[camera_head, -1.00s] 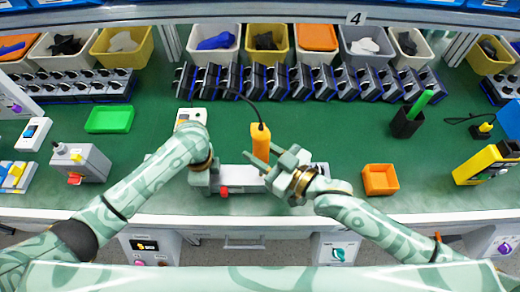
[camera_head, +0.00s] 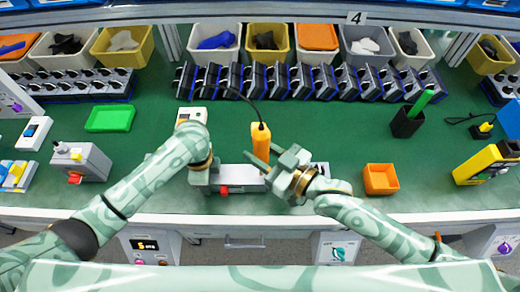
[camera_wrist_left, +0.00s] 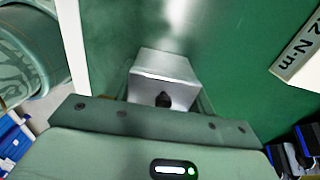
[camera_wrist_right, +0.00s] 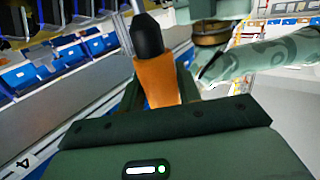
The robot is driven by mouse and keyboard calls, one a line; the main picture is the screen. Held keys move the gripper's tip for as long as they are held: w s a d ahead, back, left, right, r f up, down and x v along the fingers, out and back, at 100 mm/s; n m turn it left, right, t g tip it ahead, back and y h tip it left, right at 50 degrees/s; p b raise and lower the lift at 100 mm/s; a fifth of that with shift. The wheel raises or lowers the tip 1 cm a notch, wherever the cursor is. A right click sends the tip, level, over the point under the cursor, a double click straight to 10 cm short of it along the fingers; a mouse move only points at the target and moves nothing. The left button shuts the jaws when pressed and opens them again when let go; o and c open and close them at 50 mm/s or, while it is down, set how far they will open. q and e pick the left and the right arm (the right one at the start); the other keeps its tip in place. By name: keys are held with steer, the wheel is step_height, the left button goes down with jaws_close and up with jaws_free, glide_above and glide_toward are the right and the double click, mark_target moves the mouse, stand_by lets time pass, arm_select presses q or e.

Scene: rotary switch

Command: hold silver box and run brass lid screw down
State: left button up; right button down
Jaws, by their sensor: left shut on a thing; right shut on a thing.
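The silver box (camera_wrist_left: 165,72) sits between the fingers of my left gripper (camera_wrist_left: 163,104), which is shut on it. A dark round spot shows on its near end. In the head view a silver-grey block (camera_head: 242,180) shows right of my left gripper (camera_head: 214,178), low over the green bench. My right gripper (camera_head: 268,168) is shut on an orange powered driver (camera_head: 260,141) with a black cable on top. The right wrist view shows the orange body (camera_wrist_right: 157,80) and black end between the fingers. The brass lid screw and the driver's tip are hidden.
A red knob (camera_head: 224,191) shows by my left gripper. A white device (camera_head: 191,115) stands behind it. An orange bin (camera_head: 380,179) is to the right, a grey box with a red switch (camera_head: 80,162) to the left. Green mat is clear around the black cup (camera_head: 407,121).

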mark_target(268, 147)
steer(key=shift+f, duration=0.1)
stand_by(0.3)
steer(key=shift+r, duration=2.35)
arm_select(q)
steer(key=o, duration=1.5)
